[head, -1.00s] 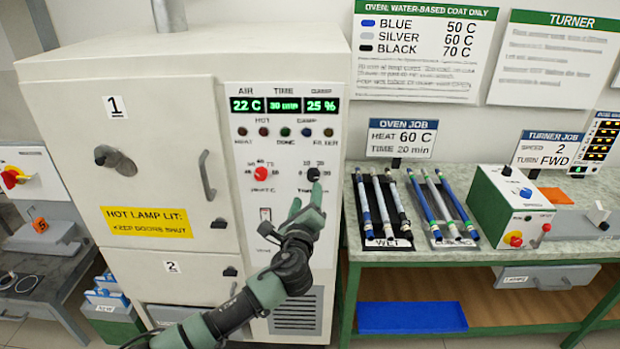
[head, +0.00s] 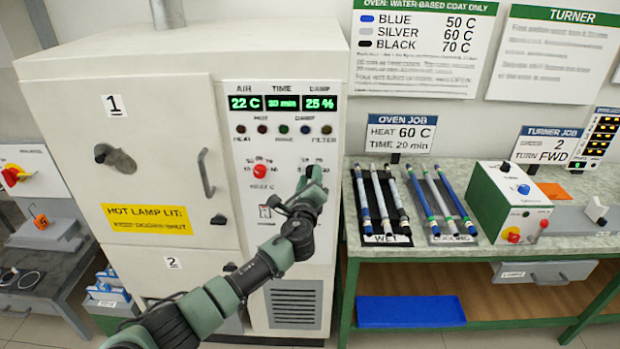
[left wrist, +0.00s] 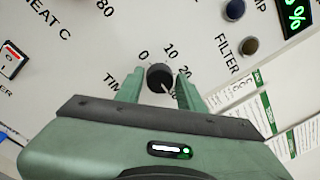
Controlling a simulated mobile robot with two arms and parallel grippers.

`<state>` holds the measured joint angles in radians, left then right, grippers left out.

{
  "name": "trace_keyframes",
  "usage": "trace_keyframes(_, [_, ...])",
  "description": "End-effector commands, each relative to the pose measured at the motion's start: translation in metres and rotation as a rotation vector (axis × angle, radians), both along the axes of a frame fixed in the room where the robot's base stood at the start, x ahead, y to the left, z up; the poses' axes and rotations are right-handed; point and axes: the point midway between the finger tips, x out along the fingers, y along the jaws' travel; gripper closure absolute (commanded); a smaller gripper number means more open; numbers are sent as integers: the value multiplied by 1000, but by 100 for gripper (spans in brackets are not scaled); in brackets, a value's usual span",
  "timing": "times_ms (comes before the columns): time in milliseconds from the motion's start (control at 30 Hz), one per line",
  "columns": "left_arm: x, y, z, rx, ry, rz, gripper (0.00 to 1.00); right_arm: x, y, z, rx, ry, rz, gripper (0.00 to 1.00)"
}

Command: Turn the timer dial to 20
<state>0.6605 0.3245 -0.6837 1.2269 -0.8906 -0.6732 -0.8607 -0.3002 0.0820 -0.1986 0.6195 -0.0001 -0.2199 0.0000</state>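The timer dial (left wrist: 160,77) is a small black knob on the oven's white front panel, with a white pointer line. In the left wrist view its pointer aims to the lower right, past the printed 20. My left gripper (left wrist: 161,84) is open, one finger on each side of the dial with what look like narrow gaps. In the head view the left gripper (head: 309,180) covers the dial. The green TIME display (head: 283,103) seems to read 30 min, though its first digit is blurred. A job card (head: 398,134) shows HEAT 60 C and TIME 20 min. My right gripper is out of view.
A red heat dial (head: 260,171) sits left of my gripper on the panel. A switch (head: 265,211) is below it. The oven doors are shut. The bench at right holds a wet rack (head: 387,239), a cooling rack (head: 452,239) and a turner box (head: 502,215).

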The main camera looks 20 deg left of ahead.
Motion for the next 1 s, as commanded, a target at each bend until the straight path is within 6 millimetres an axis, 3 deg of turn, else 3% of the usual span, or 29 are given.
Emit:
trace_keyframes(33, [0, 0, 0, 0, 0, 0, 79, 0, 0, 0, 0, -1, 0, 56])
trace_keyframes(100, [0, 0, 0, 0, 0, 0, 99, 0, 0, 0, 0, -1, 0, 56])
trace_keyframes(133, [0, 0, 0, 0, 1, 1, 100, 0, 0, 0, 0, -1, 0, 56])
trace_keyframes(533, [-1, 0, -4, -72, -21, 1, 100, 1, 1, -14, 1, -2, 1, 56])
trace_keyframes(1000, [0, 0, -9, -447, -129, -1, 100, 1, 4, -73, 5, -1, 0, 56])
